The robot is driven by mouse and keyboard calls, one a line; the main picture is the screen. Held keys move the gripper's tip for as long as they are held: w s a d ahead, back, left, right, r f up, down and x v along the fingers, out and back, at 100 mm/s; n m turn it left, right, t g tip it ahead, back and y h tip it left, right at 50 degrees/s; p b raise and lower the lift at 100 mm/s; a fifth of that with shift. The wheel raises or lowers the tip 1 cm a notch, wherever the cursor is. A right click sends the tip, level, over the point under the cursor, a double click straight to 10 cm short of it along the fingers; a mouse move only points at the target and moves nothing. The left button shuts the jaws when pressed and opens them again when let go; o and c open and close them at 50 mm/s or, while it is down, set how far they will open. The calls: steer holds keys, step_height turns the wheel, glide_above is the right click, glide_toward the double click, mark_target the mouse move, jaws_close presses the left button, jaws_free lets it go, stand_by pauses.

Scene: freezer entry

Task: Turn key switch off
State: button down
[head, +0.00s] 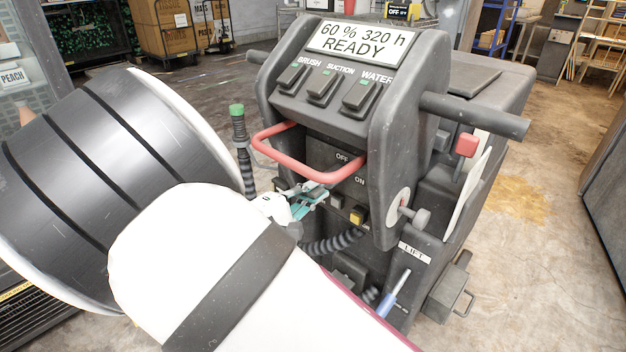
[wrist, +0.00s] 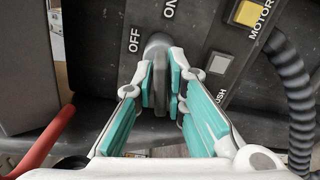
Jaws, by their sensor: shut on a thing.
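The dark grey key of the key switch (wrist: 157,72) shows in the wrist view, between the OFF label (wrist: 133,40) and ON label (wrist: 169,9) on the floor machine's panel. My gripper (wrist: 160,88) has its teal finger pads closed on both sides of the key. In the head view, my gripper (head: 312,196) reaches under the red bail handle to the panel, and it hides the key there. The display (head: 358,40) reads "60 % 320 h READY". I cannot tell exactly which mark the key points to.
The red bail handle (head: 300,162) arches just above my gripper. A ribbed hose (head: 333,243) hangs below it, and a yellow button (head: 357,214) sits to its right. A green-topped ribbed stalk (head: 240,150) stands to the left. Open floor (head: 545,200) lies right of the machine.

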steer(key=n+p, duration=0.4)
steer(key=shift+s+n, duration=0.1)
steer(key=shift+n, duration=0.2)
steer(key=n+p, duration=0.3)
steer(key=shift+n, duration=0.4)
steer(key=n+p, duration=0.2)
steer(key=n, duration=0.1)
steer(key=shift+f+n+p, duration=0.15)
steer(key=shift+n+p, duration=0.7)
steer(key=shift+n, duration=1.15)
steer(key=c, duration=1.7)
jaws_free()
